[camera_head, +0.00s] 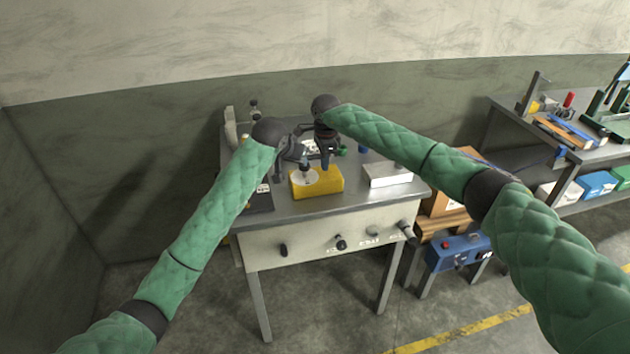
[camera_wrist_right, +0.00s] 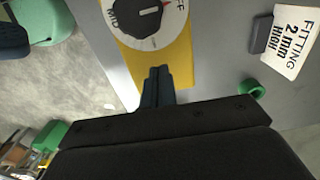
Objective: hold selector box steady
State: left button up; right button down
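The selector box (camera_head: 328,181) is a yellow block on the bench top. It has a white round dial with a black knob, and the dial shows in the right wrist view with the words MID and OFF, above the yellow body (camera_wrist_right: 180,68). My right gripper (camera_head: 326,164) is over the back of the box. Its dark fingers (camera_wrist_right: 157,72) are together with nothing visible between them, over or against the yellow face; contact is unclear. My left gripper (camera_head: 303,160) is close by, above the dial side. Its fingers are too small to judge.
The grey bench (camera_head: 345,203) has knobs along its front. A second bench with tools stands at right.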

jog(key=shift+f, duration=0.8)
